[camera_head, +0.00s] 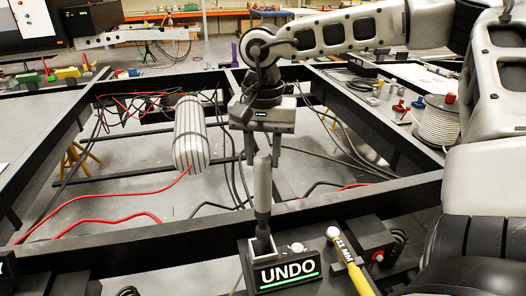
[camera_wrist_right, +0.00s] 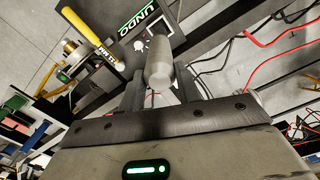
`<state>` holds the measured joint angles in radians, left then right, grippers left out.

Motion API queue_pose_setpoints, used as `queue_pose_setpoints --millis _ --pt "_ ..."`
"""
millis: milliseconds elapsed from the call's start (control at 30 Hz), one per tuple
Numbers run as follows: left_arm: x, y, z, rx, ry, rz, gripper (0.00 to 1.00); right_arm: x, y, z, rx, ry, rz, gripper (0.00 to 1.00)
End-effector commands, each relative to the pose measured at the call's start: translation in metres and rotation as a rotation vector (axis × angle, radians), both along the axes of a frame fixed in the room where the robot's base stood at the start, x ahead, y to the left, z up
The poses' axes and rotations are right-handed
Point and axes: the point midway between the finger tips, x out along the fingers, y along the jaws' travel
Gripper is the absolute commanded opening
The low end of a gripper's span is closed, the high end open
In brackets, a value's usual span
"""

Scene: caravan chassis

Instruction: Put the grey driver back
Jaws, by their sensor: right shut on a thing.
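The grey driver (camera_head: 262,182) stands nearly upright with its grey handle up and its dark lower part down at the UNDO block (camera_head: 259,250). Whether its tip is seated in the block's holder or just above it, I cannot tell. My right gripper (camera_head: 263,156) points down from above and is shut on the top of the driver's handle. In the right wrist view the handle (camera_wrist_right: 158,62) shows between the two fingers of the gripper (camera_wrist_right: 160,88). The UNDO sign (camera_wrist_right: 137,20) is beyond it. My left gripper is not in view.
A yellow-handled tool (camera_head: 347,258) lies right of the UNDO block, close to a small white knob (camera_head: 297,247). Black chassis beams (camera_head: 150,246) run around open gaps with red and black cables. A grey ribbed cylinder (camera_head: 188,135) is to the left. A cable spool (camera_head: 437,122) stands at right.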

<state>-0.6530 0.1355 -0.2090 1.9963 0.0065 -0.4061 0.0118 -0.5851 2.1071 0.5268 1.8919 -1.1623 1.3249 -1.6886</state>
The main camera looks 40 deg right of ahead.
Motion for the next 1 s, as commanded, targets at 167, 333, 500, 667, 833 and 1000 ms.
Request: queue_pose_setpoints --millis 167,333,500,667,833,1000 --pt "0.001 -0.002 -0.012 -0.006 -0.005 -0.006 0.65 0.001 0.0 -0.021 0.0 -0.004 0.001 0.0" --pt "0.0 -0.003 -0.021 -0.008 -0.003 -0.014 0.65 0.001 0.0 -0.037 0.001 -0.003 0.001 0.0" --pt "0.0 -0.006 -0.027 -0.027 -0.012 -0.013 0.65 0.0 0.0 -0.053 0.001 -0.003 0.001 0.0" --pt "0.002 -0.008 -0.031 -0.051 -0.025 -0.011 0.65 0.0 0.0 -0.068 0.0 -0.002 0.001 0.0" --pt "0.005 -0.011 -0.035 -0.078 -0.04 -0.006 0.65 0.001 0.0 -0.083 0.0 -0.004 0.001 0.0" --pt "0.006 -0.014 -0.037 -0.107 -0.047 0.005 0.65 0.001 0.001 -0.095 0.0 -0.004 0.002 0.0"
